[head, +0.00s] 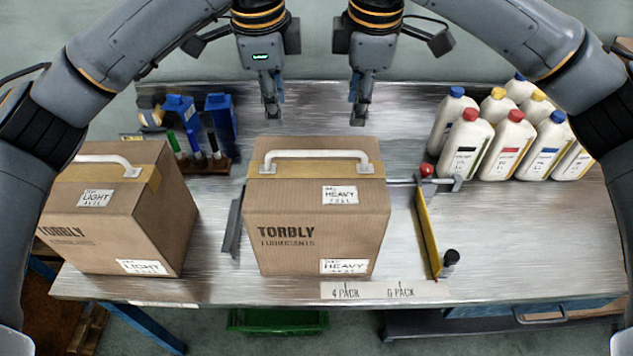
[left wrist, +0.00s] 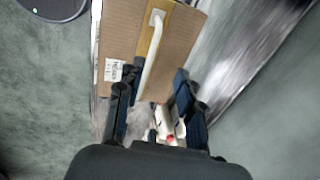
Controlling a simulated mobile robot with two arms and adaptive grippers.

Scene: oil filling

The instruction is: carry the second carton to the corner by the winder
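Two brown Torbly cartons with white top handles stand on the metal bench. The carton marked HEAVY (head: 318,215) is at the middle. The carton marked LIGHT (head: 125,215) is at the left, near the bench edge. My left gripper (head: 272,113) and my right gripper (head: 358,115) hang empty side by side, behind and above the HEAVY carton's handle, apart from it. The right fingers' gap is unclear. I cannot identify a winder.
Several white bottles (head: 515,125) with coloured caps stand at the back right. A rack with coloured tubes (head: 200,150) is behind the cartons at left. A yellow bar (head: 427,230) lies right of the HEAVY carton. The bench's right front is clear. A green bin (head: 278,321) is below.

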